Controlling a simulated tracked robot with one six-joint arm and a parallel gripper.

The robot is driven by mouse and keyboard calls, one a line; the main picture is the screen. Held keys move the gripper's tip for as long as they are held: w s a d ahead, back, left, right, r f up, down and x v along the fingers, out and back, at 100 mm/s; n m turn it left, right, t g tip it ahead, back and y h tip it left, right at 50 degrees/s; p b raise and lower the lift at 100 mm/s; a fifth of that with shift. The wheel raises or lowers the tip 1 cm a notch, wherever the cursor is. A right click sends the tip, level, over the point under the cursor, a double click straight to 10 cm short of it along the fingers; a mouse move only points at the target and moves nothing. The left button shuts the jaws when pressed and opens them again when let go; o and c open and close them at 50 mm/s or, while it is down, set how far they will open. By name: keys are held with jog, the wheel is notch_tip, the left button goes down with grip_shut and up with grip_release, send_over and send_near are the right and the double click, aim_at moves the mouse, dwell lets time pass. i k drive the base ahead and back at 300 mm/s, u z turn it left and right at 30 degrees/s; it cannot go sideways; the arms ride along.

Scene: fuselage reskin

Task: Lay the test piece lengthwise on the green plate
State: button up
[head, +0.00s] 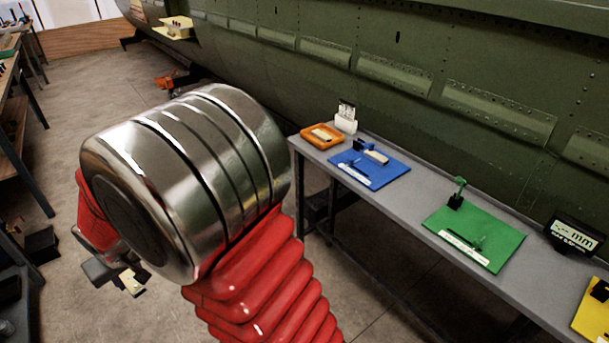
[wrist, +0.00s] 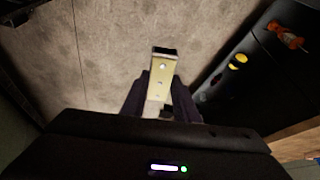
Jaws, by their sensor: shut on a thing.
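The test piece (wrist: 162,75) is a pale yellowish strip with small round holes and a dark far end. In the wrist view it sticks out from between the two dark fingers of my gripper (wrist: 160,100), which is shut on it. In the head view my gripper (head: 115,275) is at the lower left, partly hidden by my arm, with a bit of the piece showing below it, over the floor. The green plate (head: 490,232) lies on the grey bench at the right, well apart from my gripper. It bears a small green clamp-like part and a white label.
On the grey bench (head: 405,205) are an orange tray (head: 308,139), a blue plate (head: 385,179), a yellow plate (head: 594,318) and a black mm display (head: 574,236). A green riveted fuselage wall (head: 480,75) stands behind. Open floor lies left of the bench.

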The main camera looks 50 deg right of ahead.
aim_at(481, 223)
jog(key=u, duration=0.45)
jog(key=k, duration=0.6)
jog(key=z, duration=0.65)
jog(key=k, duration=0.6)
jog(key=z, duration=0.75)
jog(key=i, duration=1.15)
jog(key=u, duration=0.15)
